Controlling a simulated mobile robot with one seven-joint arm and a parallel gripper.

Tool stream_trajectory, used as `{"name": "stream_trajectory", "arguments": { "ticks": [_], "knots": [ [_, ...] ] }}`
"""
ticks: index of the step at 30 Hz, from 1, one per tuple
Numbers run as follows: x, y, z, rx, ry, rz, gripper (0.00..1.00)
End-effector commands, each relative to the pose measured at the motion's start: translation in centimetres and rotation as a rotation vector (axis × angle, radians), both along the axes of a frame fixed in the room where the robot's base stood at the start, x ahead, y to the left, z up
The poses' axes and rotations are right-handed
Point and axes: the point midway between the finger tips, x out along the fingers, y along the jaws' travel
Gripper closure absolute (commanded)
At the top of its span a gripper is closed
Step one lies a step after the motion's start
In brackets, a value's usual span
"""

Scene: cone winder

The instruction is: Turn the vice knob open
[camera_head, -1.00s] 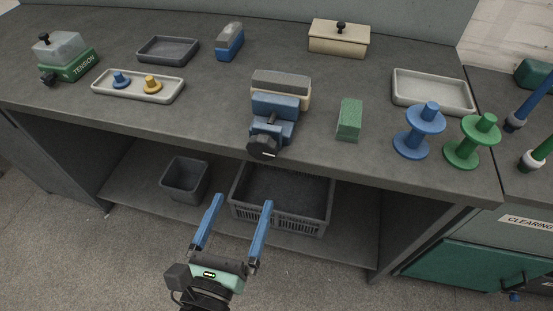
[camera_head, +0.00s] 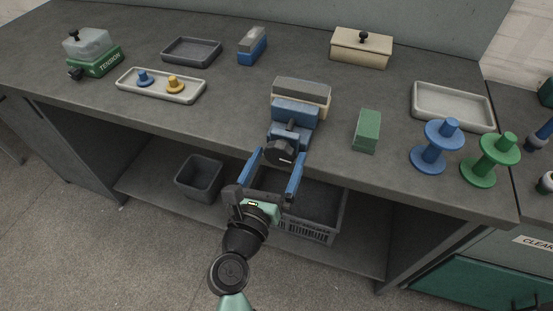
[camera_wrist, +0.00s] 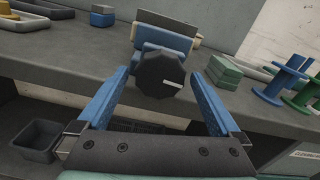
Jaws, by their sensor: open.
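The blue vice (camera_head: 294,125) with a cream block behind it stands at the front edge of the bench. Its black knob (camera_head: 281,151) faces me and has a white mark. In the wrist view the knob (camera_wrist: 160,78) sits between and beyond the fingers, with its white mark pointing right. My gripper (camera_head: 275,164) is open, its blue fingers on either side of the knob in the picture. I cannot tell whether the fingertips touch the knob; there are visible gaps beside it in the wrist view.
A green block (camera_head: 367,131), a blue spool (camera_head: 434,147) and a green spool (camera_head: 490,160) stand right of the vice. A pale tray (camera_head: 160,96) with two small pegs lies left. Below the bench are a grey bin (camera_head: 200,178) and a crate (camera_head: 318,231).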

Motion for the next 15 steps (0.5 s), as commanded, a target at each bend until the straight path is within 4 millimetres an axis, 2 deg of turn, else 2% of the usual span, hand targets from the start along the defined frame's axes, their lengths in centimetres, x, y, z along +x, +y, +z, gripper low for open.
{"name": "stream_trajectory", "arguments": {
  "ticks": [3, 15],
  "knots": [
    [-0.02, 0.00, 0.00, 0.000, 0.000, 0.000, 0.00],
    [-0.04, 0.03, 0.01, 0.000, 0.000, 0.000, 0.72]
  ]
}}
